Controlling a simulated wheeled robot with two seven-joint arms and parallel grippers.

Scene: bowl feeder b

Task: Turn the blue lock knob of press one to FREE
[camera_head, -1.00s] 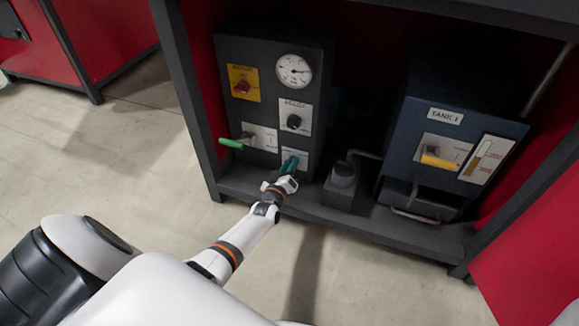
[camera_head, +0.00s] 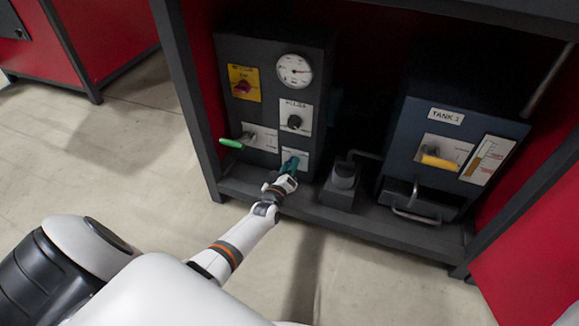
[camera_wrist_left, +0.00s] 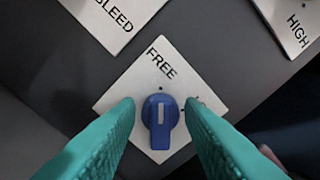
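The blue lock knob (camera_wrist_left: 160,121) sits on a white plate (camera_wrist_left: 205,96) marked FREE in the left wrist view. Its white line points up the picture toward a small dot below the word FREE. A second mark at the right is partly hidden by a finger. My left gripper (camera_wrist_left: 158,110) is open, with one teal finger on each side of the knob and a visible gap to each. In the head view my left gripper (camera_head: 291,163) is in front of the lower plate of the dark panel (camera_head: 235,180) and hides the knob. My right gripper is not in view.
The panel also bears a gauge (camera_head: 294,71), a black knob (camera_head: 294,122), a yellow plate (camera_head: 244,83) and a green-handled lever (camera_head: 232,144). A blue TANK 1 unit (camera_head: 410,130) with a yellow handle (camera_head: 439,161) stands at the right. Frame posts flank the bay.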

